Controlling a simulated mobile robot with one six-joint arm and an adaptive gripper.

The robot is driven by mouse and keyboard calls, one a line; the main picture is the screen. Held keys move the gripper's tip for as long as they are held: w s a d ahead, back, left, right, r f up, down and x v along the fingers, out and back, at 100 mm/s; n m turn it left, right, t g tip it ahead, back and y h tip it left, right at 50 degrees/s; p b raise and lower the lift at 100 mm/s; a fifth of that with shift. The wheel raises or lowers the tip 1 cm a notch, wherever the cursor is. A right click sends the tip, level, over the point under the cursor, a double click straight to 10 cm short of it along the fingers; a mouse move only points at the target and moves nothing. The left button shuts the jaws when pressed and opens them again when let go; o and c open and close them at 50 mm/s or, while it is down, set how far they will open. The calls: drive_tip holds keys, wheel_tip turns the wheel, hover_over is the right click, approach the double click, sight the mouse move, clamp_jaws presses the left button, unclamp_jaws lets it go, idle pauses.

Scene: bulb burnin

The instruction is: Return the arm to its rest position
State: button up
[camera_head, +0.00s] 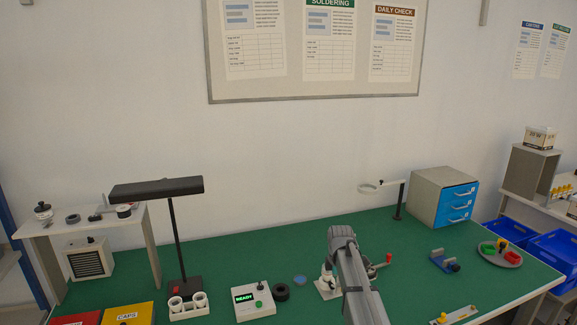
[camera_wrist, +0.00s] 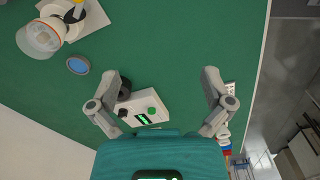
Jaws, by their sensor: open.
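My arm (camera_head: 355,280) reaches over the green bench from the bottom of the head view, bent at its top joint. My gripper (camera_wrist: 161,80) shows in the wrist view with its two fingers spread wide and nothing held between them. Below and between the fingers is a white control box (camera_wrist: 150,107) with a green button and a lit green display. In the head view the box (camera_head: 253,301) reads READY. Its black round neighbour (camera_wrist: 125,88) is partly behind the left finger. My gripper's fingers cannot be made out in the head view.
A blue disc (camera_wrist: 77,65) and a white fixture with a clear cup (camera_wrist: 40,38) lie left of the fingers. A black lamp (camera_head: 160,188), white cup rack (camera_head: 188,310), ring magnifier (camera_head: 398,200) and drawer cabinet (camera_head: 440,198) stand on the bench.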

drive_tip(key=s+f+m+b, duration=0.3)
drive_tip(key=s+m, duration=0.6)
drive_tip(key=s, duration=0.4)
drive_tip(key=s+f+m+b, duration=0.4)
drive_tip(key=s+m, duration=0.5)
drive_tip(key=s, duration=0.4)
drive_tip(key=shift+d+f+b, duration=0.3)
drive_tip(key=shift+d+f, duration=0.05)
drive_tip(key=shift+f, duration=0.05)
